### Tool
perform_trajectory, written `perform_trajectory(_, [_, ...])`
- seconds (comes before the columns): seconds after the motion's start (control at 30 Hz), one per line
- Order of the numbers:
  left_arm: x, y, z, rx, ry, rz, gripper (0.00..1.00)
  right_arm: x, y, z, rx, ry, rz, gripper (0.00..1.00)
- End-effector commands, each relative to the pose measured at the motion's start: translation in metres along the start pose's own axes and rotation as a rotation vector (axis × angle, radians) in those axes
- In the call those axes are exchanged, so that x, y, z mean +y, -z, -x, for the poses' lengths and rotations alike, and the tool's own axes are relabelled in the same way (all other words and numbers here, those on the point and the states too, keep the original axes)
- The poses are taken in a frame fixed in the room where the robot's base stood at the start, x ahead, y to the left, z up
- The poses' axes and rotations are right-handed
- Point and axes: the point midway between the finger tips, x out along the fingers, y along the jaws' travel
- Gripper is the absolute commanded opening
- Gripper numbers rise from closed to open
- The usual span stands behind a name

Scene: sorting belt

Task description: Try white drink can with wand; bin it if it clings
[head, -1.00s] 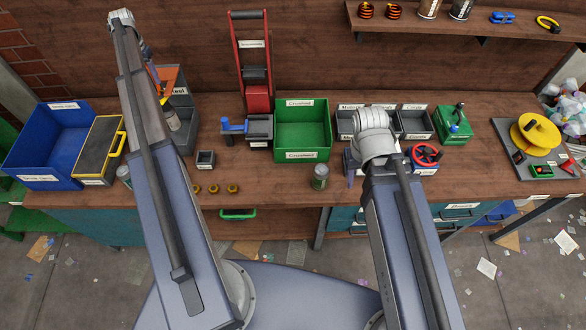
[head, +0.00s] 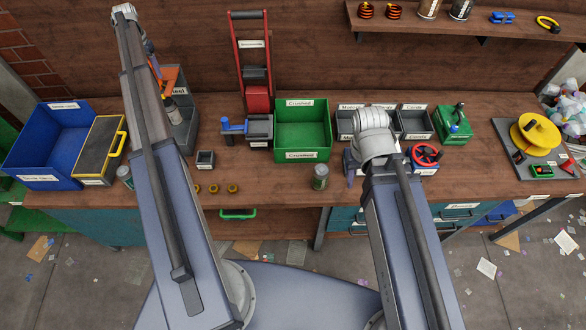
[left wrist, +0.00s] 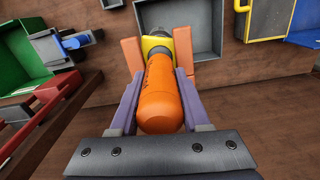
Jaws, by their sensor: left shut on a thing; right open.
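My left gripper (left wrist: 157,72) is shut on the wand (left wrist: 160,100), whose orange handle lies between the fingers, with a yellow collar and grey end beyond. In the head view a pale can-like piece (head: 171,110) shows below this gripper, over the grey steel bin (head: 184,132). It looks like the white can at the wand's end, but the arm hides much of it and I cannot see the contact. My right gripper (head: 352,172) is open, mostly hidden behind its wrist. A greenish can (head: 320,177) stands upright at the table's front edge.
A green crushed bin (head: 302,156) stands mid-table beside a red-handled crusher (head: 257,97). A blue bin (head: 40,178) and a yellow-handled box (head: 99,150) are at the left. Another can (head: 125,173) is partly behind my left arm. Brass pieces (head: 213,188) lie in front.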

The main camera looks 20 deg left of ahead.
Motion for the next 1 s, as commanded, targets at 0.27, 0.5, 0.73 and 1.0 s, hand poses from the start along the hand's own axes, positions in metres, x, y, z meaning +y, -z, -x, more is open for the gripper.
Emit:
perform_trajectory(0.27, [0.0,0.0,0.001,0.0,0.0,0.0,0.0,0.0,0.0,0.001,0.0,0.0,0.0,0.5])
perform_trajectory(0.5, [0.0,0.0,0.007,0.0,0.0,0.0,0.0,0.001,0.0,0.006,0.0,0.0,0.0,0.5])
perform_trajectory(0.73, [0.0,0.0,0.012,0.0,0.0,0.0,0.0,0.001,-0.001,0.012,0.0,0.0,0.0,0.5])
perform_trajectory(1.0, [0.0,0.0,0.018,0.0,0.0,0.0,0.0,0.002,-0.001,0.018,0.0,0.0,0.0,0.5])
